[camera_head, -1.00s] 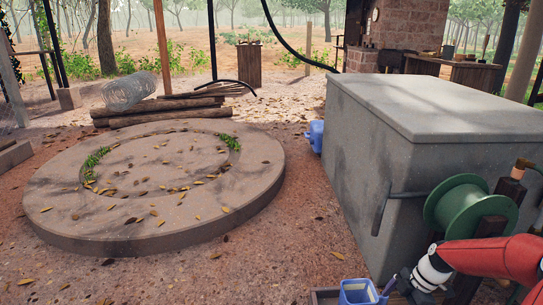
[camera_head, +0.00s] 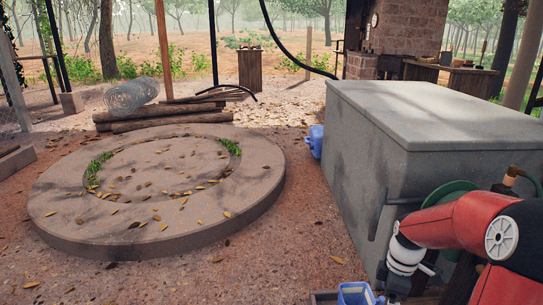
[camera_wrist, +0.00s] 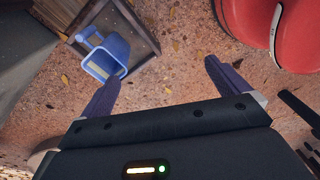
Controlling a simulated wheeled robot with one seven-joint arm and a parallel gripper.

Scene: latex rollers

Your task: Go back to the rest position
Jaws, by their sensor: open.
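My gripper shows in the wrist view (camera_wrist: 160,90) with its two dark fingers spread wide and nothing between them. It points down at the reddish ground strewn with leaves. In the head view my red and white arm comes in at the lower right, and its wrist end hangs near the bottom edge, in front of the large grey block (camera_head: 380,170). The gripper's fingertips cannot be made out there.
A green reel (camera_head: 448,192) is partly behind my arm. A round concrete slab (camera_head: 110,225) lies left, with open ground between.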

